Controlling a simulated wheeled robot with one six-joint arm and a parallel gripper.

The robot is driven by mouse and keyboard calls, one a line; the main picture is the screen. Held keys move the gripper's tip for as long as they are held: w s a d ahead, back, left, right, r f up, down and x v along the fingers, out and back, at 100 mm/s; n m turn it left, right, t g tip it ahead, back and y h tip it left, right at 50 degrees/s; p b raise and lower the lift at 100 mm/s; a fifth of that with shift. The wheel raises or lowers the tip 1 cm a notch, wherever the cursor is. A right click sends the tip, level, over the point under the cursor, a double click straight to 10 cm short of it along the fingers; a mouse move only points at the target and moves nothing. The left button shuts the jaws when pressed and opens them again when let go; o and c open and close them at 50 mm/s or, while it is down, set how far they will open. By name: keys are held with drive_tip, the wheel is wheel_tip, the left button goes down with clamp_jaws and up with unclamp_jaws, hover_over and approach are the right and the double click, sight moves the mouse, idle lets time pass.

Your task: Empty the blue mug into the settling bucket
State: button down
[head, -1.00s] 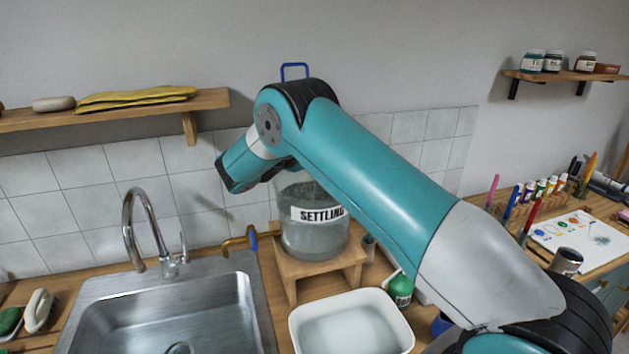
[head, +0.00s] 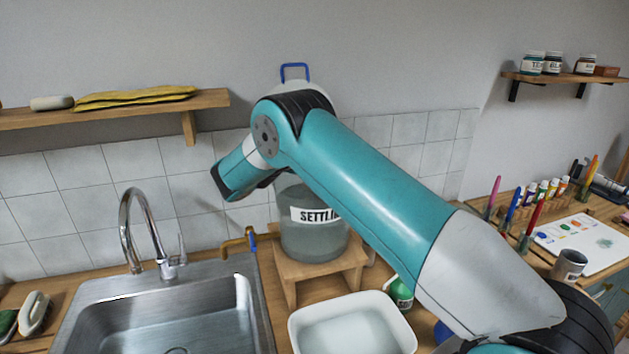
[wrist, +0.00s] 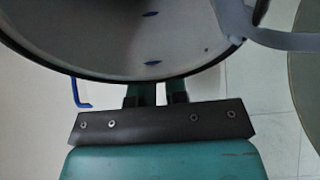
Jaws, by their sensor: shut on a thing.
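The settling bucket (head: 308,245), a clear grey vessel labelled SETTLING, stands upright on a small wooden stand (head: 290,272) behind my arm, which covers its right side and part of its label. In the wrist view my gripper (wrist: 160,94) is shut on a round vessel, which I take as the blue mug (wrist: 130,45). It fills the top of that view, with a pale surface, blue specks and a dark rim; its contents cannot be made out. In the head view my gripper and the mug are hidden. A blue thing (head: 442,330) shows partly behind my arm at the lower right.
A steel sink (head: 170,315) with a tall tap (head: 133,215) is at the left. A brass spigot (head: 237,244) sits beside the bucket. A white basin (head: 352,325) stands in front. A shelf (head: 150,107) is on the left wall. Paint things crowd the right bench.

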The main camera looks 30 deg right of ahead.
drive_tip(key=shift+a+r+h+b, duration=0.2)
drive_tip(key=shift+r+h+b, duration=0.1)
drive_tip(key=shift+b, duration=0.55)
